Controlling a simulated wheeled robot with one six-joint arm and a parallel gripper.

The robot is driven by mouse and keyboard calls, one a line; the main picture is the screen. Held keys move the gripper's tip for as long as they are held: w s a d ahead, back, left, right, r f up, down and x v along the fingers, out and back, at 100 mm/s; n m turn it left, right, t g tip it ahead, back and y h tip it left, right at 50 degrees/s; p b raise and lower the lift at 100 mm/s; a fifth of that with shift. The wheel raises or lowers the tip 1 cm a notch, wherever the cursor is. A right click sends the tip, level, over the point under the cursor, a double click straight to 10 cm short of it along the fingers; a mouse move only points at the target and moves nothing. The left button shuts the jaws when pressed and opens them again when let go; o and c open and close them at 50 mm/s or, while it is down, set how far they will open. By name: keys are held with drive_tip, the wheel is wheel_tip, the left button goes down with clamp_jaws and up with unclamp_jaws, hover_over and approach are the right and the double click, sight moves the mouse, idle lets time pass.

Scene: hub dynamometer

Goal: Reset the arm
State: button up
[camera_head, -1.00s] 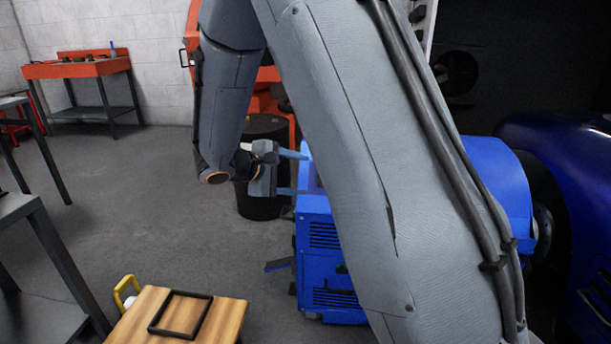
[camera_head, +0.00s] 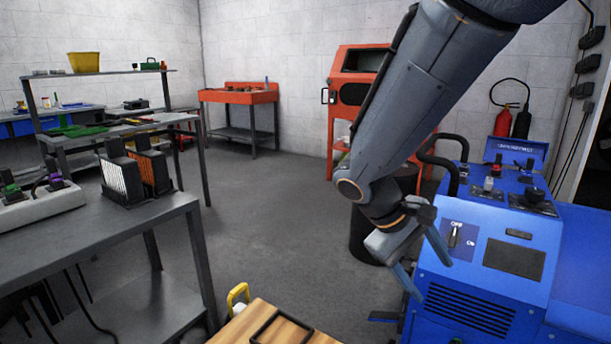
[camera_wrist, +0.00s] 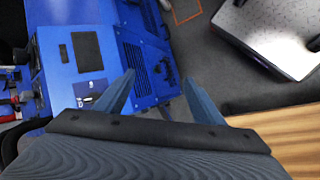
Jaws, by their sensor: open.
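My gripper (camera_head: 421,264) hangs at the end of my bent arm in the head view, in front of the left side of the blue dynamometer console (camera_head: 478,262). Its two blue-grey fingers are apart with nothing between them. In the wrist view my gripper (camera_wrist: 163,92) also shows open and empty, with the blue console (camera_wrist: 75,60) on the left, beyond the fingers. The console's switch and dark screen are visible in the head view. Whether a finger touches the console is hard to tell.
A wooden top (camera_head: 290,330) with a black frame is at the bottom. A grey bench (camera_head: 90,238) with equipment stands left. An orange cabinet (camera_head: 353,95), a dark drum (camera_head: 372,235) and an orange sink table (camera_head: 240,97) are behind. Grey floor (camera_head: 265,200) between is open.

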drive_tip(key=s+a+r+m+y, duration=0.1)
drive_tip(key=s+a+m+y, duration=0.1)
drive_tip(key=s+a+y, duration=0.95)
drive_tip(key=s+d+r+m+h+p, duration=0.3)
drive_tip(key=d+r+p, duration=0.3)
drive_tip(key=p, duration=1.1)
wheel_tip(320, 180, up, 4)
drive_tip(key=shift+d+f+h+p, duration=0.15)
drive_tip(key=shift+d+h+p, duration=0.25)
drive_tip(key=shift+h, duration=0.35)
drive_tip(key=shift+c, duration=0.3)
